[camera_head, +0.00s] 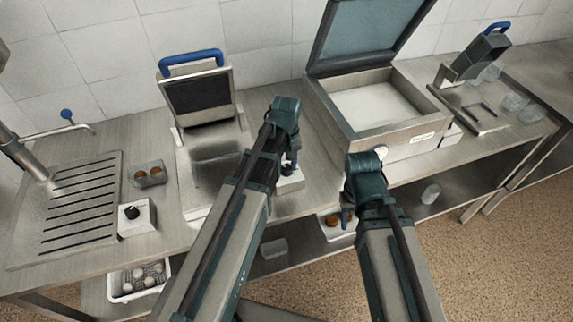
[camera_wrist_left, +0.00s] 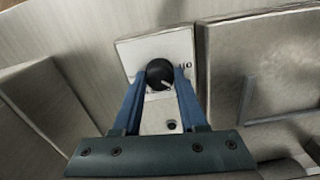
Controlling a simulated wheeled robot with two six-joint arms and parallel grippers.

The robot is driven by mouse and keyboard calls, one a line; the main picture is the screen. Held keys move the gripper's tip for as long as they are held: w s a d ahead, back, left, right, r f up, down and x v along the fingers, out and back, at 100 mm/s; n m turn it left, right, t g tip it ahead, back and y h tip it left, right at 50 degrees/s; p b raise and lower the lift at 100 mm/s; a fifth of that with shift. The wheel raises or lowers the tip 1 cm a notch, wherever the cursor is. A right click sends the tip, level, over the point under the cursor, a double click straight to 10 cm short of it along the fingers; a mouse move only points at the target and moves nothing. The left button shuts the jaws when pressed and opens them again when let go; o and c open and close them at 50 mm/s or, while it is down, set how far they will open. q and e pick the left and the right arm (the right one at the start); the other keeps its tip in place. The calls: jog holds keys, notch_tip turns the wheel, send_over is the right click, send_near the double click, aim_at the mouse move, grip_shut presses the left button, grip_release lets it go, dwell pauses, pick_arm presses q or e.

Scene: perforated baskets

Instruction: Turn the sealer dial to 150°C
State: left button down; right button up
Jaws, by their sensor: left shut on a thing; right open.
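The black round dial (camera_wrist_left: 160,72) sits on a white control box (camera_wrist_left: 150,48) in the left wrist view. Its pale pointer mark slants toward the lower right; the printed scale is too small to read. My left gripper (camera_wrist_left: 162,78) is shut on the dial, one blue finger at each side. In the head view the white box (camera_head: 291,183) stands on the counter below my left gripper (camera_head: 290,162), which mostly hides the dial. A large steel machine with a raised lid (camera_head: 367,35) stands to its right. My right gripper (camera_head: 348,216) is open, with nothing seen in it, by the counter's front edge.
A press with a blue handle (camera_head: 190,58) stands left of the white box. Another control box (camera_head: 136,217) with a black knob is further left. A second blue-handled device (camera_head: 485,55) is far right. White trays (camera_head: 118,291) sit on the shelf below.

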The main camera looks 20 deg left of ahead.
pick_arm(q)
jog(key=m, duration=0.4)
jog(key=shift+m, duration=0.3)
jog(key=m, duration=0.3)
jog(key=shift+m, duration=0.4)
jog(key=m, duration=0.3)
jog(key=shift+m, duration=2.1)
jog(key=shift+c, duration=2.2)
grip_release()
jog(key=shift+r, duration=0.1)
